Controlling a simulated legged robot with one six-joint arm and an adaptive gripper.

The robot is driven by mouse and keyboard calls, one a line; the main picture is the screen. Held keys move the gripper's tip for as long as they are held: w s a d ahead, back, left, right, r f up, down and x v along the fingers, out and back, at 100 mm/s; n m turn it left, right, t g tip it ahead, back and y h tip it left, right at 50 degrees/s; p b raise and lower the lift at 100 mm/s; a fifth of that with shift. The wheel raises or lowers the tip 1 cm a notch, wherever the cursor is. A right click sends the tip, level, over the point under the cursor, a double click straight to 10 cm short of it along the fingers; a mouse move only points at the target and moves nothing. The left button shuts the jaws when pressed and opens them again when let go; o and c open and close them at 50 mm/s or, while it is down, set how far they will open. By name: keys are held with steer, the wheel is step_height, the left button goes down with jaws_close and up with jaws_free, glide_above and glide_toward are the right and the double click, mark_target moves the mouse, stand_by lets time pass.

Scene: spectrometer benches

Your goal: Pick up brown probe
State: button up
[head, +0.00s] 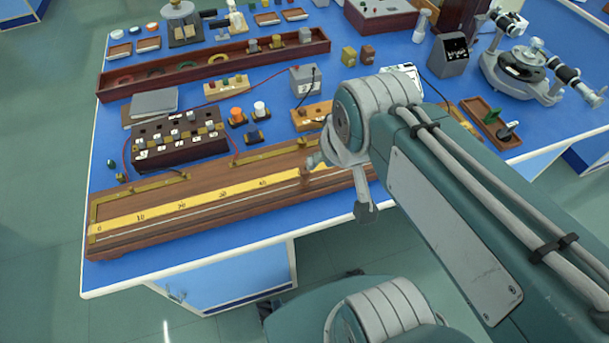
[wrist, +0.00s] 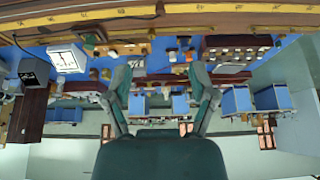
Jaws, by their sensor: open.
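A small brown piece (head: 307,172), which looks like the brown probe, stands at the yellow scale of the long wooden ruler board (head: 150,232). It is partly hidden beside the end of my arm. In the wrist view, a brown piece (wrist: 160,9) shows at the top edge against the yellow scale (wrist: 90,14); I cannot tell for sure that it is the probe. My gripper (wrist: 160,82) is open, with its two fingers wide apart and nothing between them. It is apart from the brown piece in that view.
Behind the board stand a dark plug box (head: 178,150), orange and white knobs (head: 237,115) and a grey meter box (head: 304,80). A long wooden tray (head: 180,75) lies farther back. A spectrometer (head: 525,70) stands at the right. The floor is clear at left.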

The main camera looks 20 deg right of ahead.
steer(key=w+f+g, duration=0.3)
steer(key=w+f, duration=0.2)
steer(key=w, duration=0.2)
steer(key=g, duration=0.2)
glide_above(304, 170)
steer(key=s, duration=0.1)
step_height(304, 170, down, 7)
steer(key=f, duration=0.5)
steer(key=shift+a+f, duration=0.2)
steer(key=shift+f, duration=0.2)
steer(key=shift+w+d+f, duration=0.1)
steer(key=shift+w+f, duration=0.1)
steer(key=shift+f, duration=0.7)
steer(key=shift+w+d+f, duration=0.1)
steer(key=shift+w+f, duration=0.1)
steer(key=shift+f, duration=0.65)
steer(key=shift+w+d+f, duration=0.1)
steer(key=shift+w+f, duration=0.1)
steer(key=shift+f, duration=0.7)
jaws_close()
